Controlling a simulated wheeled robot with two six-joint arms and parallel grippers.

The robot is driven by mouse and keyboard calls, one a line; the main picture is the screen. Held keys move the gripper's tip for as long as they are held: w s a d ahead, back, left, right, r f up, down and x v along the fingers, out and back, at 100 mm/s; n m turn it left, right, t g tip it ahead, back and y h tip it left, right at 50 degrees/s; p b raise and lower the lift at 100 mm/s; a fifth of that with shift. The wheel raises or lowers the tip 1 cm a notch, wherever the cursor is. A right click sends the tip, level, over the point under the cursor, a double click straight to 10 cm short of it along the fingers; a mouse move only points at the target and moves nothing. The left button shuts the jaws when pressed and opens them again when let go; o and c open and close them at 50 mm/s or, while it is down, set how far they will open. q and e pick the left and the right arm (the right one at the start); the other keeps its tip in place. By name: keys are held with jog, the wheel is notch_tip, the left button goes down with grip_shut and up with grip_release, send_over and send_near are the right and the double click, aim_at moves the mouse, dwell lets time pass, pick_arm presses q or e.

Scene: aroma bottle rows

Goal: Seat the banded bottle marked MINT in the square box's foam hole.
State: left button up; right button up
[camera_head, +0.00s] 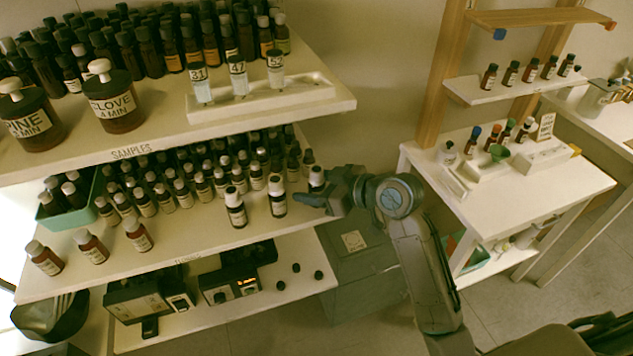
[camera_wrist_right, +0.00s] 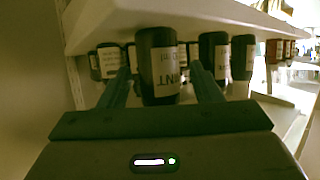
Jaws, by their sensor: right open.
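A dark bottle (camera_wrist_right: 160,62) stands between the two fingers of my right gripper (camera_wrist_right: 160,88) in the right wrist view. Its pale label shows upside-down letters that look like part of MINT. In the head view this seems to be the white-capped bottle (camera_head: 316,178) at the right end of the middle shelf, partly hidden by my right gripper (camera_head: 318,193). The gripper is open, with a finger on each side of the bottle; contact cannot be told. I cannot make out a square box with a foam hole. My left gripper is not in view.
Two labelled bottles, one (camera_head: 236,207) and another (camera_head: 278,196), stand left of the gripper. Packed bottles fill the middle shelf (camera_head: 190,232) behind. The upper shelf (camera_head: 345,100) overhangs. A white table (camera_head: 510,195) at right holds trays and small bottles.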

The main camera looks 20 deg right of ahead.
jog(key=shift+w+a+f, duration=0.25)
jog(key=shift+w+a, duration=0.2)
jog(key=shift+w, duration=0.05)
jog(key=shift+d, duration=0.1)
jog(key=shift+c, duration=0.2)
jog(key=c, duration=1.1)
jog(key=shift+o, duration=0.2)
jog(key=shift+r, duration=0.1)
